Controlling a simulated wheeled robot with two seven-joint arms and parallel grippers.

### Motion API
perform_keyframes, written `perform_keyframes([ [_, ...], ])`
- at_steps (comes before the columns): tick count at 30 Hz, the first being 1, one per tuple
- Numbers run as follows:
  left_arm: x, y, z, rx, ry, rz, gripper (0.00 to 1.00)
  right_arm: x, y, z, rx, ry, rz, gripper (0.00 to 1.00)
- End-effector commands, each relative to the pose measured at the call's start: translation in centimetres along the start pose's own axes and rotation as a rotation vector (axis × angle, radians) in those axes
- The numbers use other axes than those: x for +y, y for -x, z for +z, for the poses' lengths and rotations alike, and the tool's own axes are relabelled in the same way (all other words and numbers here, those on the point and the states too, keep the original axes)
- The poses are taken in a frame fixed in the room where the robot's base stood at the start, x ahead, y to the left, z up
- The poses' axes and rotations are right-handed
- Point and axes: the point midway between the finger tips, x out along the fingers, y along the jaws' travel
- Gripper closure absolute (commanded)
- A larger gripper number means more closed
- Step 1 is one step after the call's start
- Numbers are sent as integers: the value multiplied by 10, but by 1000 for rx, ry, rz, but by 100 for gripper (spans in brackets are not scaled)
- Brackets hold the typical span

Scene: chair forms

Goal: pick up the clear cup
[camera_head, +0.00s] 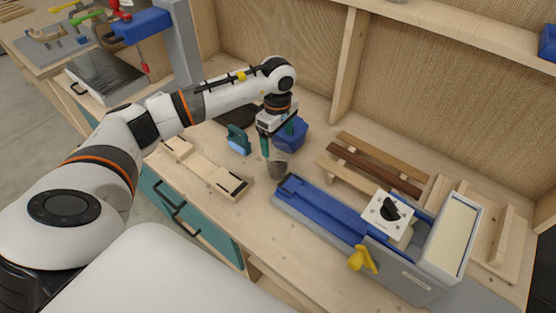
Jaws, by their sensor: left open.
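The clear cup (278,164) stands upright on the wooden workbench (245,215), in the middle of the picture. It looks greyish and see-through. My left arm comes in from the left, and my left gripper (277,147) points down at the cup from above. Its teal fingers are open. One finger is at the cup's left rim and the other is behind or to the right of it; I cannot tell whether they touch the cup. My right gripper is not in view.
A blue container (291,137) sits just behind the cup. A teal-blue tool (238,140) and a wooden piece (212,171) lie to its left. A long blue-grey vise-like fixture (325,211) stands right, with wooden strips (372,170) behind it. Bare bench lies in front of the cup.

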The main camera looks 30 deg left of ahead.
Motion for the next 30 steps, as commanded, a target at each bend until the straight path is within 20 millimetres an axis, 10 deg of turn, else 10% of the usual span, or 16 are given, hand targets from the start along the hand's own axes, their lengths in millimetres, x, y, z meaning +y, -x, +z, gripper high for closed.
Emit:
perform_keyframes([
  [25,0,-66,-1,3,0,-1,14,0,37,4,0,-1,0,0],
  [30,0,-66,-1,3,0,-1,40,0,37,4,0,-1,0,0],
])
